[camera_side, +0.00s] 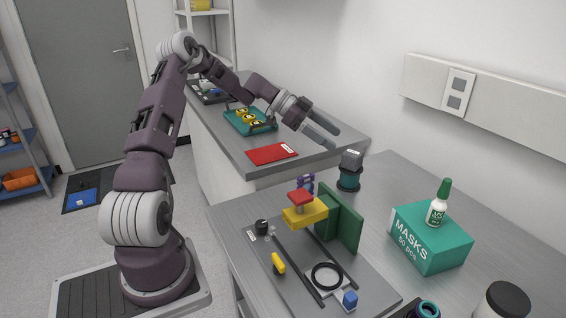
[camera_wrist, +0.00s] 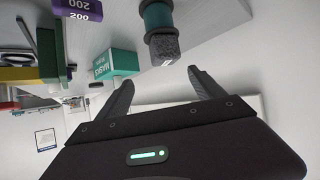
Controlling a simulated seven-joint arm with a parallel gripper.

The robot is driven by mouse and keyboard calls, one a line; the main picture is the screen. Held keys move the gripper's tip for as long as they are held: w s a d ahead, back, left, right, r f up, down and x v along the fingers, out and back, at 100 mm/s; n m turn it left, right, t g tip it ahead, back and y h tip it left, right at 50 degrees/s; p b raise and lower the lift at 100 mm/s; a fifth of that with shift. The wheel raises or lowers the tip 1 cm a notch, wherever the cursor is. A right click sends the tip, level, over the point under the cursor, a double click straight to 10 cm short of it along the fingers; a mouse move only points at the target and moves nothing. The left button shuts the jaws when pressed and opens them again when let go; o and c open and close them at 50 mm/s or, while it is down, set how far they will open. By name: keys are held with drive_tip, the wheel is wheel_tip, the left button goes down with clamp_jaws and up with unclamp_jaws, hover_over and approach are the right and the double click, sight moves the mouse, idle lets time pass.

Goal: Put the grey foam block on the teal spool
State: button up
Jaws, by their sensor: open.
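The grey foam block (camera_side: 352,158) sits on top of the teal spool (camera_side: 349,180), which stands upright on the grey bench. In the wrist view, which is turned upside down, the block (camera_wrist: 165,49) shows against the end of the spool (camera_wrist: 158,16). My gripper (camera_side: 337,139) is open and empty, just above and to the left of the block in the side view. In the wrist view its two fingers (camera_wrist: 160,78) are spread apart, with the block beyond the gap between them and clear of both.
A red booklet (camera_side: 271,154) and teal tray (camera_side: 250,122) lie on the back counter.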

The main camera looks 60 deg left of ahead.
drive_tip(key=s+d+r+n+g+y, duration=0.1)
drive_tip(key=s+d+r+g+y, duration=0.2)
drive_tip(key=s+d, duration=0.55)
drive_tip(key=s+d+r+n+g+y, duration=0.15)
drive_tip(key=s+d+r, duration=0.45)
drive_tip(key=d, duration=0.6)
drive_tip(key=s+d+n+t+y, duration=0.1)
drive_tip(key=s+n+y, duration=0.1)
drive_tip(key=s, duration=0.8)
drive_tip(key=s+d+n+t+y, duration=0.1)
drive_tip(key=s+n, duration=0.3)
drive_tip(key=s, duration=0.5)
drive_tip(key=shift+s+d+r+y, duration=0.2)
drive_tip(key=shift+s+d+y, duration=0.15)
drive_tip(key=shift+s+y, duration=0.1)
